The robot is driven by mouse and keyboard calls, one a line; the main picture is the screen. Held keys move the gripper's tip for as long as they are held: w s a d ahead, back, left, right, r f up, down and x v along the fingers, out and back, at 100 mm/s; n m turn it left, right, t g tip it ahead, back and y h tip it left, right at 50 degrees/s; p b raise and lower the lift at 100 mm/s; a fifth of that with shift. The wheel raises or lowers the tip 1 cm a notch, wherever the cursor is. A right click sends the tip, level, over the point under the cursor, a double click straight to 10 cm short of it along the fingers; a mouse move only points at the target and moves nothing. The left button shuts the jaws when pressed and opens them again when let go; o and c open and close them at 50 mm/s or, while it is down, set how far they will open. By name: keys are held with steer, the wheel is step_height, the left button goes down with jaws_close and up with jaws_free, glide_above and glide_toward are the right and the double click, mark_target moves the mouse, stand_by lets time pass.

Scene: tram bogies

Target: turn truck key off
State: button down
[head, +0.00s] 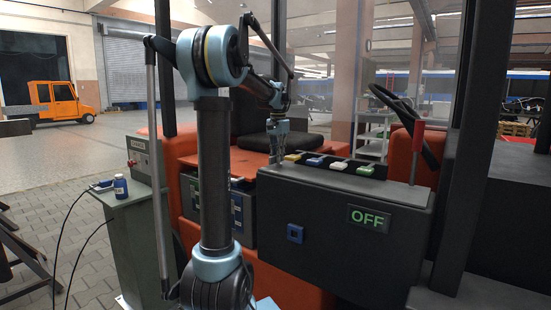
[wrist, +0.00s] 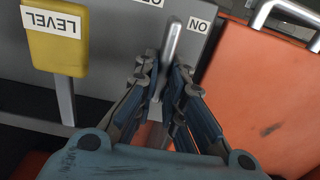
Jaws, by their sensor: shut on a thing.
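In the wrist view, the grey metal key (wrist: 171,43) stands out from a grey panel (wrist: 112,35), its top end just left of the "ON" label (wrist: 199,25). Another label (wrist: 150,2), cut off at the top edge, seems to begin with "O". My gripper (wrist: 171,82) has its fingers on either side of the key and is shut on it. The key's lower end is hidden between the fingers. In the head view my gripper (head: 277,146) is behind the dark console (head: 335,215), and the key cannot be made out there.
A yellow "LEVEL" handle (wrist: 57,38) is left of the key, and an orange panel (wrist: 255,95) is to the right. On the console stand several coloured switches (head: 338,166) and a red-handled lever (head: 418,137).

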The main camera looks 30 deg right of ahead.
steer(key=shift+w, duration=0.1)
steer(key=c, duration=1.7)
jaws_free()
steer(key=shift+r, duration=0.1)
step_height(320, 180, up, 12)
steer(key=shift+f, duration=0.1)
